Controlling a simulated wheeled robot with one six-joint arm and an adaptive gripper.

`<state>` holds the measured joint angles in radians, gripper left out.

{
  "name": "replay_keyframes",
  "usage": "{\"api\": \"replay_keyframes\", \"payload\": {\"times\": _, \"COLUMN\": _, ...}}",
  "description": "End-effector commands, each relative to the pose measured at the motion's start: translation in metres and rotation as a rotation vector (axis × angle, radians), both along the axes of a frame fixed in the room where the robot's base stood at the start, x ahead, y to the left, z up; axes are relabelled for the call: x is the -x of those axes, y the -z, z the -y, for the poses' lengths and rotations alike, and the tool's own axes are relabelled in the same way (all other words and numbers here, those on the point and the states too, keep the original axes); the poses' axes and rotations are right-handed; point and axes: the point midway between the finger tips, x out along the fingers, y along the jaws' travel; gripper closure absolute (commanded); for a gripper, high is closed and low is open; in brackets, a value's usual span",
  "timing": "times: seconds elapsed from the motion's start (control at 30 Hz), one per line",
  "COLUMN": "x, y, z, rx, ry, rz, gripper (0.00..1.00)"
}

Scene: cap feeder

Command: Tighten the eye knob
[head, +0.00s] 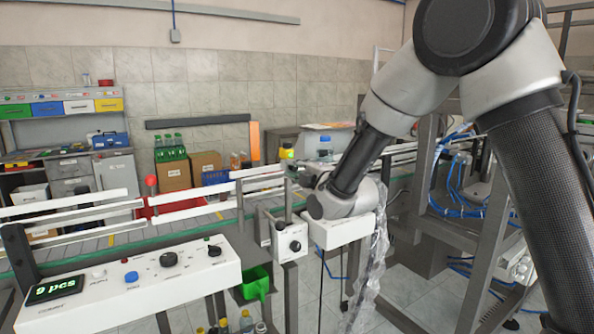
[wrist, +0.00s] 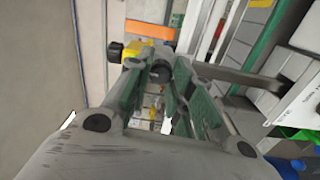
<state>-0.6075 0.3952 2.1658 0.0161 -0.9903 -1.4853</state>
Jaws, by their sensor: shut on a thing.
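My gripper (wrist: 157,77) shows in the wrist view with two grey fingers and green inner pads. In the head view my gripper is mostly hidden by my own wrist, above the conveyor. A white box with lettering that looks like EYE (wrist: 290,112) is at the right of the wrist view.
A white control panel (head: 135,285) with a green "9 pcs" display stands at the front left. A small white box with a black dial (head: 295,246) and a green scoop (head: 256,283) are beside it. Conveyor rails (head: 205,207) run across. Metal framing (head: 470,240) is at the right.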

Motion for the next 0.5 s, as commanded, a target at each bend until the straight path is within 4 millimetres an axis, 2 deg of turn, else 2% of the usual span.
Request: {"api": "replay_keyframes", "payload": {"times": 0.5, "x": 0.0004, "y": 0.0012, "z": -0.0001, "rx": 0.092, "ry": -0.001, "rz": 0.060, "gripper": 1.00}}
